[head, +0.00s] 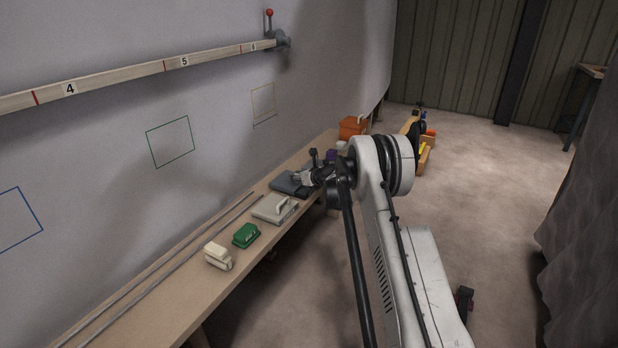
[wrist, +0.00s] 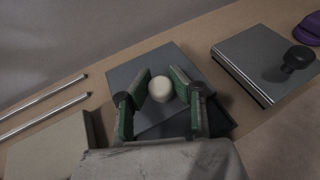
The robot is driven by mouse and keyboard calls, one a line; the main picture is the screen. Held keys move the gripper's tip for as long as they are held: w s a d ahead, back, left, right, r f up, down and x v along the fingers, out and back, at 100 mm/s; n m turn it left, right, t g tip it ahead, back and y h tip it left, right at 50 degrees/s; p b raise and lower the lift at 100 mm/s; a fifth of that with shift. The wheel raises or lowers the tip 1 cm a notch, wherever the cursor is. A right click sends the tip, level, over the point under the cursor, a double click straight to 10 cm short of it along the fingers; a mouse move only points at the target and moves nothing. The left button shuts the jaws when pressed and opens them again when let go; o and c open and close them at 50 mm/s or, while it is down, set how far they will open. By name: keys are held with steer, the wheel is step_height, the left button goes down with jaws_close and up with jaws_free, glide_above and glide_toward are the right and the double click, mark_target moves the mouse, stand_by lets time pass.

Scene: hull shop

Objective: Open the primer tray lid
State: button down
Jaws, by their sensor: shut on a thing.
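A flat blue-grey lid (wrist: 170,58) with a round cream knob (wrist: 160,91) lies below my gripper (wrist: 161,87) in the wrist view. The gripper's green-padded fingers are shut on the knob from both sides. A darker tray edge (wrist: 219,118) shows beyond the lid's lower right side, so lid and tray do not line up in this view. I cannot tell how large any gap between them is. In the head view the blue-grey lid (head: 287,184) is on the bench, partly hidden by my gripper (head: 304,179).
A grey box with a black knob (wrist: 297,58) stands close on the right, with a purple object (wrist: 309,28) beyond. A green brush-like object (head: 246,235) and a cream block (head: 218,256) sit nearer along the bench.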

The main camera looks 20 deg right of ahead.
mark_target(282, 177)
steer(key=w+a, duration=0.1)
steer(key=w, duration=0.1)
steer(key=w+a, duration=0.1)
steer(key=w, duration=0.1)
steer(key=w+a, duration=0.1)
steer(key=a, duration=0.1)
steer(key=shift+w+b, duration=0.35)
steer(key=shift+w, duration=0.05)
steer(key=c, duration=1.5)
jaws_free()
steer(key=shift+o, duration=0.2)
steer(key=shift+s, duration=0.1)
steer(key=v, duration=1.2)
steer(key=shift+a, duration=0.1)
